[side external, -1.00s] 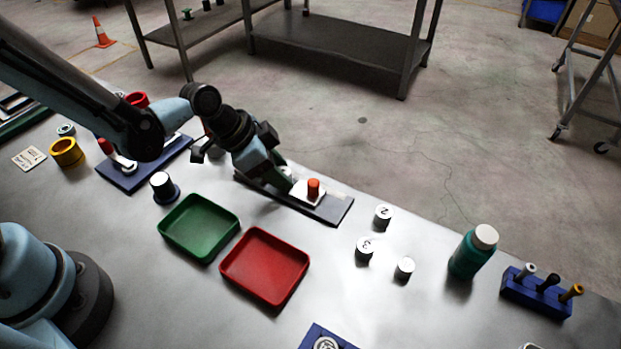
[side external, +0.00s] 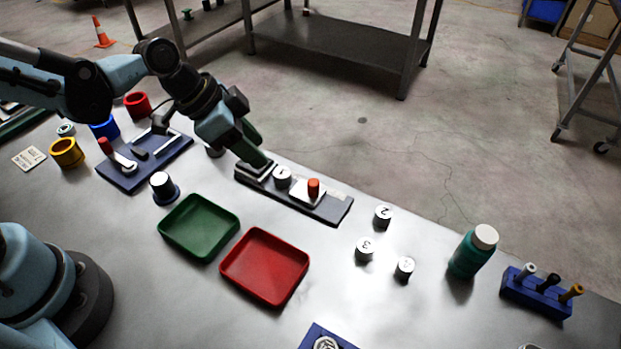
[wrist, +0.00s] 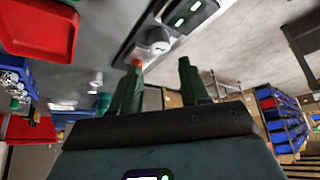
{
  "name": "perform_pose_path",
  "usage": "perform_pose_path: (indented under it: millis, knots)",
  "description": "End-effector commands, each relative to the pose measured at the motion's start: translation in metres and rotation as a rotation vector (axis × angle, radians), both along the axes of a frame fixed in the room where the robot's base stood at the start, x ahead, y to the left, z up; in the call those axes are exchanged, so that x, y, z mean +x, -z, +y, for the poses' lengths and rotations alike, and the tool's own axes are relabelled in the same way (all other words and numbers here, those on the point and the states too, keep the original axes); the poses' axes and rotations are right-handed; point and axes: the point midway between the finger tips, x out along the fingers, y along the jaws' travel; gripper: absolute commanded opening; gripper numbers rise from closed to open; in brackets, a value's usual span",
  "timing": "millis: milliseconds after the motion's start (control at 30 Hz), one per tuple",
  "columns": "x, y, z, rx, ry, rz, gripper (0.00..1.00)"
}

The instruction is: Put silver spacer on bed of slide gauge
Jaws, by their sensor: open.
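The slide gauge (side external: 325,208) is a dark grey bar at the table's far edge, with a fixed block at its left end and a slider with an orange knob (side external: 313,187). A silver spacer marked 1 (side external: 282,177) stands upright on its bed, between block and slider. Similar silver spacers marked 2 (side external: 383,215), 3 (side external: 365,249) and 4 (side external: 404,267) stand on the table to the right. My gripper (side external: 262,160) is open and empty, above the gauge's left end, apart from the spacer. The wrist view shows its two green fingers (wrist: 160,65) spread, with a spacer (wrist: 158,42) beyond them.
A green tray (side external: 200,251) and a red tray (side external: 250,294) lie in front of the gauge. A blue fixture (side external: 125,180) stands left, with a black-and-white knob (side external: 163,185) nearby. A teal bottle (side external: 468,258) and a blue peg block (side external: 535,295) stand right.

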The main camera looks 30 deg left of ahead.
Motion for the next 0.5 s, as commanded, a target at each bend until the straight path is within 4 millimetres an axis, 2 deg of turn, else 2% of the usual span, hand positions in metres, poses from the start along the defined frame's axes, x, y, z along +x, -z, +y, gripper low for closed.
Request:
perform_pose_path:
  millis: [200,500]
  knots:
    - [-0.009,-0.022,0.009,0.000,-0.002,0.000,0.45]
    - [-0.016,-0.036,0.016,0.001,-0.013,0.000,0.45]
